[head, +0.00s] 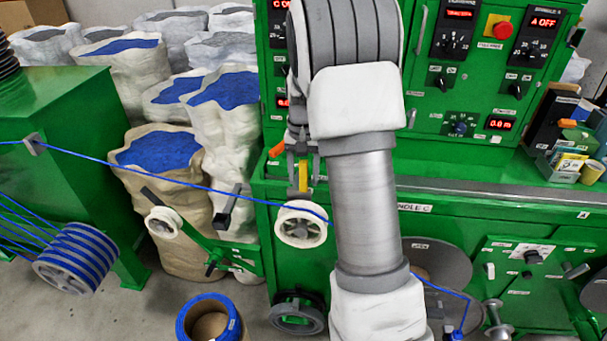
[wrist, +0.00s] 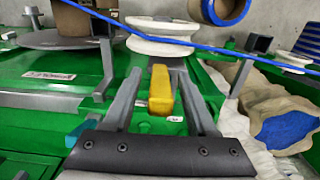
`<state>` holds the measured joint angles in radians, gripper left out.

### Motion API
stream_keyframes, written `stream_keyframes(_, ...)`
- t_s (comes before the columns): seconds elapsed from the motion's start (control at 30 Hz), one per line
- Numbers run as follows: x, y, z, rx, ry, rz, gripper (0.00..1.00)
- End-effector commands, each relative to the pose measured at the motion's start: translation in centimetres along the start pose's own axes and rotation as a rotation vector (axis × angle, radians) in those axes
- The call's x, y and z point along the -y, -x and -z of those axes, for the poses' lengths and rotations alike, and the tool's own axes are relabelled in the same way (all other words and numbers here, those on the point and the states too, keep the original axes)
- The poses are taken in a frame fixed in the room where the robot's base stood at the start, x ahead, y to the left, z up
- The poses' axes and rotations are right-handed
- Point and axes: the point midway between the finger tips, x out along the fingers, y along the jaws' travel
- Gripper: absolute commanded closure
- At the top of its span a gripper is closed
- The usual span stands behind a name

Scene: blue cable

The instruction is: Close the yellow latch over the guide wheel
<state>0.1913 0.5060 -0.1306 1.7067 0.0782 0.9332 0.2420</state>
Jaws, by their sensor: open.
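The yellow latch (head: 303,175) stands just above the white guide wheel (head: 306,233) on the green machine's front edge. In the wrist view the latch (wrist: 161,90) lies between the two grey fingers of my open gripper (wrist: 160,72). I cannot tell whether either finger touches it. The guide wheel (wrist: 158,48) is just beyond the fingertips there. The blue cable (head: 240,190) runs from the left to the guide wheel, and in the wrist view it (wrist: 215,50) crosses along the wheel. My arm hides part of the machine right of the wheel.
A second white wheel (head: 163,222) sits on a green bracket to the left. A spool of blue cable (head: 75,258) is at far left. Sacks with blue contents (head: 158,150) stand behind. A blue-rimmed roll (head: 210,320) is at the bottom. Control panels (head: 470,60) rise behind my arm.

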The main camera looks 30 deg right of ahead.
Motion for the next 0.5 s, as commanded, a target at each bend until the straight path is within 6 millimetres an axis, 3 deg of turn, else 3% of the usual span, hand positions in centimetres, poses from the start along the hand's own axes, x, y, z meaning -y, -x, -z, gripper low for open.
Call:
stream_keyframes(0.07, 0.00, 0.01, 0.00, 0.000, 0.000, 0.000, 0.43)
stream_keyframes(0.37, -0.01, 0.05, 0.00, 0.000, 0.000, 0.000, 0.96)
stream_keyframes(0.5, -0.01, 0.06, 0.00, 0.000, 0.000, 0.000, 1.00)
